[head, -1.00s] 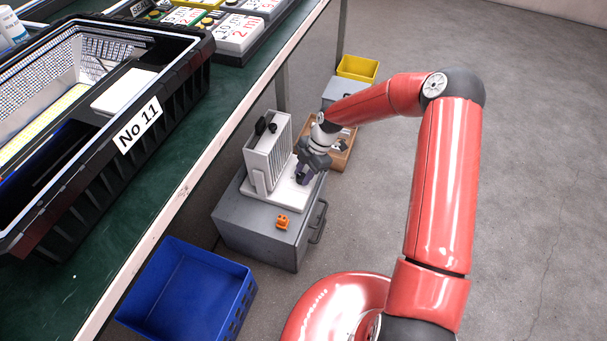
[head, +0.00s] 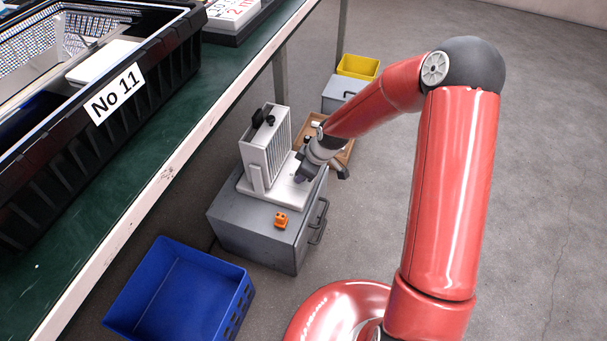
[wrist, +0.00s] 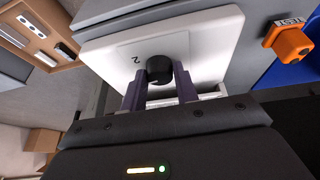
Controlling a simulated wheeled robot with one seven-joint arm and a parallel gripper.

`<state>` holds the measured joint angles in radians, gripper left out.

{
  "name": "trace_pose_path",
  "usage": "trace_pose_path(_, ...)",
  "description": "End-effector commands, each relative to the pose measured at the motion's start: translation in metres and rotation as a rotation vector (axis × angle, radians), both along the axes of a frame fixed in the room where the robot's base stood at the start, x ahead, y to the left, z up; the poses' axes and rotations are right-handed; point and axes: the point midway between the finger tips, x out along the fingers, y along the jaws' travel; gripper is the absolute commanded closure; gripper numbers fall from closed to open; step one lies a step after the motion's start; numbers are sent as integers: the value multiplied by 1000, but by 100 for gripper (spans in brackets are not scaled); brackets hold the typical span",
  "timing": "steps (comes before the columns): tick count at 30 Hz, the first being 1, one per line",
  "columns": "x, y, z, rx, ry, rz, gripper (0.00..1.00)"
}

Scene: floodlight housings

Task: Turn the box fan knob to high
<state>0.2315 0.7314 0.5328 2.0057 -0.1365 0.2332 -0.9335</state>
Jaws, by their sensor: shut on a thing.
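The box fan (head: 265,150) stands upright on a white base (head: 250,188) on top of a grey drawer cabinet (head: 235,215). In the wrist view a round black knob (wrist: 159,68) sits on the white base (wrist: 210,45), with a mark like a "2" printed beside it. My gripper (head: 302,178) is down at the base, just right of the fan. In the wrist view, the purple fingers of my gripper (wrist: 158,82) are on either side of the knob, shut on it. The knob's pointer and other setting marks cannot be made out.
An orange block-like part (head: 281,220) lies on the cabinet's front and shows in the wrist view (wrist: 288,42). A blue bin (head: 185,295) stands at the front left. A green workbench (head: 150,150) with a black crate (head: 60,170) runs along the left. Open floor lies to the right.

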Motion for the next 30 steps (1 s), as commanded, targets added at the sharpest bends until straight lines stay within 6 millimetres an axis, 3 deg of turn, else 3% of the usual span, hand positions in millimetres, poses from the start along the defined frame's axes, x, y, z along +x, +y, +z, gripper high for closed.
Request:
trace_pose_path(18, -2, 5, -2, 1, -7, -527, 93)
trace_pose_path(30, -3, 5, 0, 2, -3, -686, 93)
